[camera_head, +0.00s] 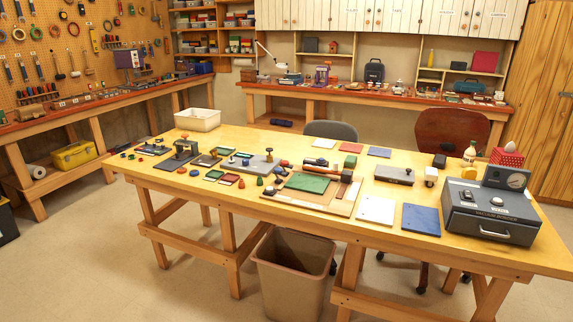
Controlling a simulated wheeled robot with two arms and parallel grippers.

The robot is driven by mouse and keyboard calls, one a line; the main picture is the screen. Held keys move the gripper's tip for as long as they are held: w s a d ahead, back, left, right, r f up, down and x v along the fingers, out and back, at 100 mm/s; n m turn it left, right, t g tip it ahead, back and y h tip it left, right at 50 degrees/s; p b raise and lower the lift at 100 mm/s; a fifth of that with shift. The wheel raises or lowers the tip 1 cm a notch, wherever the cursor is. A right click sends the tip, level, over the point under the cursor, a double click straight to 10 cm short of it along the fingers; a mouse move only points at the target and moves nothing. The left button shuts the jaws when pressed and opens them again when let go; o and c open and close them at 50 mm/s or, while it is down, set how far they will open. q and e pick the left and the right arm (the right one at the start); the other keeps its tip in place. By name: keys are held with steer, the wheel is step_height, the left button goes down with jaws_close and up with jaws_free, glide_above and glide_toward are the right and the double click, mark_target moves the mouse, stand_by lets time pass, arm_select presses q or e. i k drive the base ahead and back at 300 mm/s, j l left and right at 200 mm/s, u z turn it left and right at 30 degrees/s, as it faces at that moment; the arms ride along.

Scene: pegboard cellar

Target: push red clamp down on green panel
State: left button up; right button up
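A green panel (307,183) lies flat on a light wooden board (339,206) near the middle of the yellow-topped table. A small red part (284,163) shows at the board's back left edge, beside dark hardware. A dark reddish-brown block (347,176) stands at the board's right, beside the panel. Which of these is the red clamp, and whether it touches the panel, is too small to tell. Neither of my grippers is in view.
Left of the board are several small tools and coloured plates on the table (250,210). A white bin (197,119) stands at the back left. White (376,210) and blue (421,219) sheets and a grey vacuum former (490,212) are on the right. A brown waste bin (292,278) stands in front.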

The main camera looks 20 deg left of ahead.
mark_target(284, 164)
steer(key=i+j+u, duration=0.1)
steer(key=i+u, duration=0.25)
steer(key=i, duration=0.35)
steer(key=i+l+u, duration=0.1)
steer(key=i+u, duration=0.2)
steer(key=i, duration=0.4)
